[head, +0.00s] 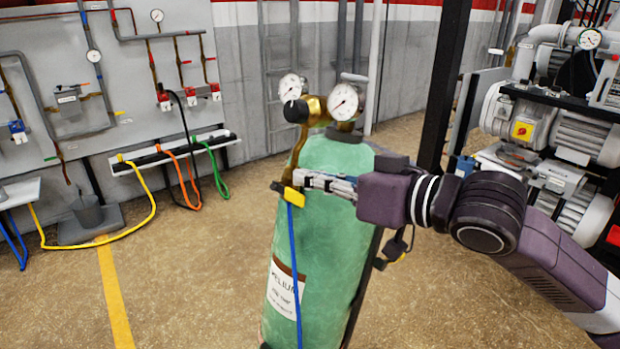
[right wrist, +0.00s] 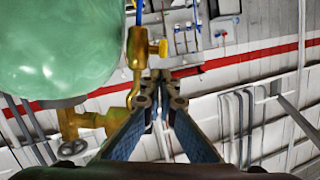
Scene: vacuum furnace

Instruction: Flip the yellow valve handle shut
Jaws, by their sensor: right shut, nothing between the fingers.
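The yellow valve handle (head: 290,196) is on the brass line in front of the green helium cylinder (head: 328,240), at the top of a blue hose (head: 297,265). In the right wrist view the yellow handle (right wrist: 160,47) sticks out to the right of the brass valve body. My right gripper (head: 303,180) is shut and empty, right beside the valve. In the right wrist view its fingertips (right wrist: 161,88) meet just below the handle; I cannot tell whether they touch it. My left gripper is not in view.
Two pressure gauges (head: 343,101) sit on top of the cylinder. A dark post (head: 443,85) and pump machinery (head: 560,135) stand at the right. A wall panel with pipes and coloured hoses (head: 180,180) is at the left.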

